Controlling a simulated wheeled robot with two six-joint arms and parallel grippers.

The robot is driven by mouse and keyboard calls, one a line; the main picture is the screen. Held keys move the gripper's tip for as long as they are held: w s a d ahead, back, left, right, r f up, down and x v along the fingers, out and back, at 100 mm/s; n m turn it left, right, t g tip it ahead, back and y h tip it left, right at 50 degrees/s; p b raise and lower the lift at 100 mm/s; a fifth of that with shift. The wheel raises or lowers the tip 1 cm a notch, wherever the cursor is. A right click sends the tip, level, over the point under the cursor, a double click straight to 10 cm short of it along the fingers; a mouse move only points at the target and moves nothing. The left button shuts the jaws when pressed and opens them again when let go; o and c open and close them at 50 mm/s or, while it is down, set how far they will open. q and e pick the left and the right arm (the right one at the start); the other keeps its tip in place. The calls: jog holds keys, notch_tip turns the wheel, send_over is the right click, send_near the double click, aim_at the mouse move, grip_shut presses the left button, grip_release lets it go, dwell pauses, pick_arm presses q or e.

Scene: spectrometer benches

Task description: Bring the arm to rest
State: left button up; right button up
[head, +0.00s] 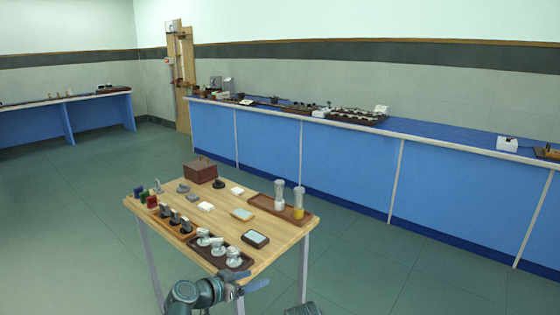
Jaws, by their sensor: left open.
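My left arm comes in from the bottom of the head view. Its gripper (256,278) is open and empty, at the near edge of the wooden table (283,238). The fingers point right and overlap the table's front corner and leg in the picture. They are apart from the things on the table. The dark tray (217,255) with several white-grey pieces is the closest thing behind it. My right gripper is not in view.
The table also bears a brown box (200,171), a tray with two clear cylinders (279,197), and several small blocks and pads. A long blue bench (350,165) runs along the wall. The floor (400,270) on the right is clear.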

pick_arm(q)
jog(key=s+d+g+y+p, duration=0.1)
jog(key=s+d+g+p, duration=0.4)
jog(key=s+d, duration=0.2)
jog(key=s+a+r+n+g+y+p, duration=0.1)
jog(key=s+r+g+y+p, duration=0.1)
jog(key=s+y+p, duration=0.2)
jog(key=s+a+r+n+g+y+p, duration=0.1)
jog(key=s+a+r+g+y+p, duration=0.1)
jog(key=s+y+p, duration=0.3)
jog(key=s+g+p, duration=0.1)
jog(key=s, duration=0.3)
jog(key=shift+a+r+n+g, duration=0.2)
jog(key=shift+a+n+g, duration=0.1)
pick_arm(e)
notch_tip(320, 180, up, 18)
